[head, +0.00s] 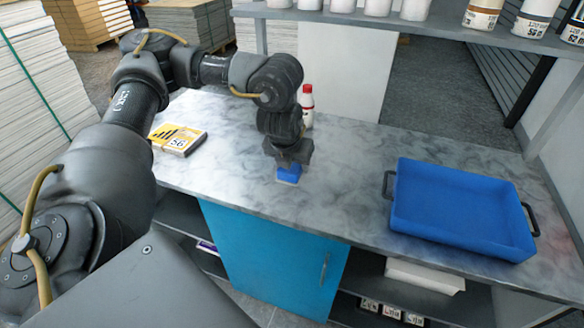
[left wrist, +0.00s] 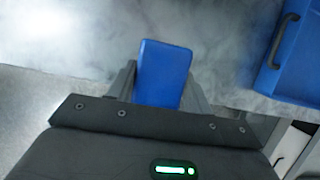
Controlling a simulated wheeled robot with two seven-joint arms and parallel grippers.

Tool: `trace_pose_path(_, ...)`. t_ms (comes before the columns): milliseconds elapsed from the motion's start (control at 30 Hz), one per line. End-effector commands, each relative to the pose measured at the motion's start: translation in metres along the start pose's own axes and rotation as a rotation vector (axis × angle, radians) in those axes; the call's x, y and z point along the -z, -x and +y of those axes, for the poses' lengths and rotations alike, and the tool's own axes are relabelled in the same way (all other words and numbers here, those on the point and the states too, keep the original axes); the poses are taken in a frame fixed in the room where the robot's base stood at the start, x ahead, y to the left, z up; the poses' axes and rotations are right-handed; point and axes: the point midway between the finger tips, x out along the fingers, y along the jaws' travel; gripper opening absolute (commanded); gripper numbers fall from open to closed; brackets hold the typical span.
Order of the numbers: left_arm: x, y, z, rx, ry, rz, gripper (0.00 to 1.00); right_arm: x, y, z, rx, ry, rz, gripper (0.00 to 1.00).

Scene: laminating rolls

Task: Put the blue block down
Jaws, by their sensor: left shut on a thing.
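The blue block (head: 288,174) is in my left gripper (head: 290,165), low over the front part of the marbled worktop (head: 340,180). I cannot tell whether the block touches the worktop. In the left wrist view the blue block (left wrist: 163,72) stands out between the two fingers of my left gripper (left wrist: 160,88), which are shut on it. The gripper hides part of the block. My right gripper is in neither view.
A blue tray (head: 397,205) with dark handles lies on the right of the worktop. A yellow and white box (head: 178,138) lies to the left. A white bottle with a red cap (head: 307,100) stands behind my arm. The worktop between block and tray is clear.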

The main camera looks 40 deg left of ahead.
Motion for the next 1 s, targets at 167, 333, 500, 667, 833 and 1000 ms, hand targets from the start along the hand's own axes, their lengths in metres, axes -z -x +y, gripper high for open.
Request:
trace_pose_path(167,-0.011,-0.015,0.004,0.001,0.005,0.003,0.14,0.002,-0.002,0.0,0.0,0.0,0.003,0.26)
trace_pose_path(333,-0.038,-0.05,0.021,-0.002,0.011,0.006,0.14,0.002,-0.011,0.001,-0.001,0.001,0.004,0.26)
trace_pose_path(500,-0.061,-0.09,0.038,-0.002,0.01,0.008,0.14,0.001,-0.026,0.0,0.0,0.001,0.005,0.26)
trace_pose_path(667,-0.071,-0.12,0.047,-0.001,0.007,0.005,0.14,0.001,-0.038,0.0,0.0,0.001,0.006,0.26)
trace_pose_path(833,-0.078,-0.134,0.051,-0.001,0.004,0.002,0.14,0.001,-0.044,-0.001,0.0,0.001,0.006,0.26)
trace_pose_path(1000,-0.08,-0.135,0.052,0.0,0.002,0.0,0.14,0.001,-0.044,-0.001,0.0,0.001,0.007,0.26)
